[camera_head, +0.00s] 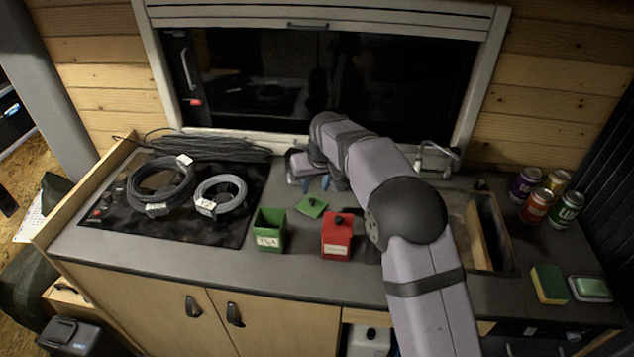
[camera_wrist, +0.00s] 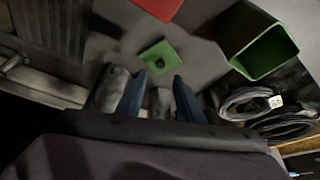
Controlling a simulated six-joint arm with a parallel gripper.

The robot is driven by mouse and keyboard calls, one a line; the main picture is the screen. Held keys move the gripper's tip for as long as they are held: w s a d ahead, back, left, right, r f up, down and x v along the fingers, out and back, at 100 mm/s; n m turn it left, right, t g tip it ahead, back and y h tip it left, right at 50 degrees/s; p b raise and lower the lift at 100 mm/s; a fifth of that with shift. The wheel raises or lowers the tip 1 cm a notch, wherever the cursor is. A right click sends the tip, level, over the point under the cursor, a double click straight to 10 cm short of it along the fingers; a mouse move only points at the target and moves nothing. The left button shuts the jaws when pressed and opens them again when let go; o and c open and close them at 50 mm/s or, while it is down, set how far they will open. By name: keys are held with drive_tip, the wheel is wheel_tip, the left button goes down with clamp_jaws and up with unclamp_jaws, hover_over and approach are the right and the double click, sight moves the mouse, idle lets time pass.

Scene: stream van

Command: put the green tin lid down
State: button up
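The green tin lid (camera_head: 312,207) is a small square plate with a dark knob. It appears to lie flat, knob up, on the grey counter between the green tin and the red tin. The lid also shows in the wrist view (camera_wrist: 153,52), just beyond my fingertips. My gripper (camera_head: 315,185) is behind the lid, with its blue fingers apart and nothing between them. The wrist view shows the same open gripper (camera_wrist: 158,90). The green tin (camera_head: 270,238) stands open, without a lid, left of the green lid.
A red tin (camera_head: 337,243) with a dark-knobbed top stands to the right of the lid. Cable coils (camera_head: 222,196) lie on the black hob at left. A sink (camera_head: 490,235), several cans (camera_head: 536,207) and a sponge (camera_head: 549,284) are at right. The counter's front strip is clear.

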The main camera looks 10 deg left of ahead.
drive_tip(key=shift+b+v, duration=0.4)
drive_tip(key=shift+v, duration=1.75)
drive_tip(key=shift+f, duration=0.1)
drive_tip(key=shift+m+g+h, duration=0.4)
drive_tip(key=shift+m+g, duration=0.1)
drive_tip(key=shift+m, duration=0.1)
drive_tip(key=s+d+p, duration=0.1)
drive_tip(key=s+d, duration=0.1)
drive_tip(key=d, duration=0.1)
drive_tip(key=s+d+r+p, duration=0.1)
drive_tip(key=d, duration=0.1)
drive_tip(key=s+d+r+p, duration=0.1)
drive_tip(key=s+d, duration=0.1)
drive_tip(key=d, duration=0.1)
drive_tip(key=shift+s+d+r, duration=0.15)
drive_tip(key=shift+s+d, duration=0.15)
drive_tip(key=s+d+m+g+p, duration=0.1)
drive_tip(key=s+d+p, duration=0.1)
drive_tip(key=s+d, duration=0.3)
drive_tip(key=s+d+m+g+p, duration=0.1)
drive_tip(key=s+d+p, duration=0.2)
drive_tip(key=s, duration=1.1)
drive_tip(key=s+d+m+g+h+p, duration=0.1)
drive_tip(key=s+d+p, duration=0.2)
drive_tip(key=s+d, duration=0.4)
drive_tip(key=s, duration=0.2)
drive_tip(key=shift+s+d, duration=0.3)
drive_tip(key=shift+d, duration=0.05)
